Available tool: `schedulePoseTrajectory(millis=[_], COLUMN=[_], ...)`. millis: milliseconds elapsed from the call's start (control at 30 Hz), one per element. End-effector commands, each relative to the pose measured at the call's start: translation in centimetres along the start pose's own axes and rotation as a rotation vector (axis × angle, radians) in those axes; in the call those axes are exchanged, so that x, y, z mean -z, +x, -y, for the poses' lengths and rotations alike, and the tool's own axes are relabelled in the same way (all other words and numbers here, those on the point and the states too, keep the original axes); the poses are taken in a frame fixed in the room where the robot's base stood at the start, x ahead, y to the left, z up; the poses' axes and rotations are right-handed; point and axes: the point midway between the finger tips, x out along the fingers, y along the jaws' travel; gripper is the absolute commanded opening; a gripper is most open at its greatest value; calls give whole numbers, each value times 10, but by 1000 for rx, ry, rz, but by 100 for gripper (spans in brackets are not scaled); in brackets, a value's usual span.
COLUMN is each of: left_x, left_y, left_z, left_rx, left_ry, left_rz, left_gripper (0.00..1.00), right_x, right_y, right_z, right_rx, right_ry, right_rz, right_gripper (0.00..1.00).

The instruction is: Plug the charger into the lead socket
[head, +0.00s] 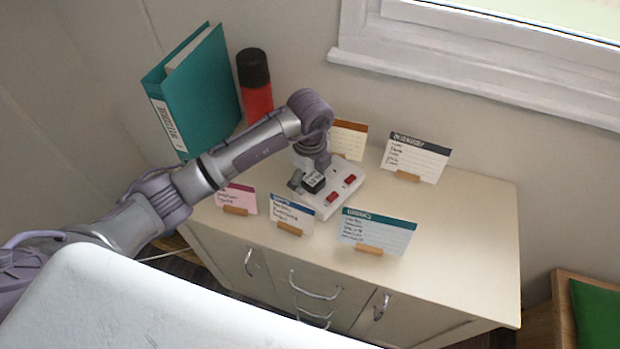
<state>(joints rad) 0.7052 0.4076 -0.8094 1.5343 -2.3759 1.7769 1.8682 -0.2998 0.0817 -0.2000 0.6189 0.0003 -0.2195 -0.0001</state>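The lead socket (349,184) is a white block with red switches, lying on the cabinet top. The charger (314,181) is a small black block with a white label, at the left part of the lead socket. My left gripper (308,177) reaches down from above with its fingers around the charger and appears shut on it. The charger's pins and the socket holes under it are hidden, so I cannot tell whether it is seated or just above. My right gripper is out of view.
Several recipe-style cards in wooden holders stand around the lead socket, such as a teal-topped card (377,232) in front and a dark-topped card (415,158) behind. A teal binder (203,92) and a red bottle (256,88) stand at the back left. The cabinet top (465,225) is clear at right.

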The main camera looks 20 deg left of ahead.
Motion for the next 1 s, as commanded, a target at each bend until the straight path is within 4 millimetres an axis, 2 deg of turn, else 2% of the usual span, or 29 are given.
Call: schedulePoseTrajectory(millis=[167, 400, 600, 767, 1000], left_x=[-1, 0, 0, 0, 1], left_y=[-18, -70, -105, -117, -120], left_z=[1, 2, 1, 0, 0], left_rx=[4, 7, 4, 1, -1], left_ry=[0, 0, 1, 0, 0], left_rz=[2, 2, 2, 1, -1], left_gripper=[82, 82, 82, 82, 82], right_x=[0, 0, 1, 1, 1], right_y=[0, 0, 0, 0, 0], right_z=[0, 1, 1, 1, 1], right_rx=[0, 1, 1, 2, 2], right_ry=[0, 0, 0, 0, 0], right_rz=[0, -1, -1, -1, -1], right_gripper=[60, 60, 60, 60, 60])
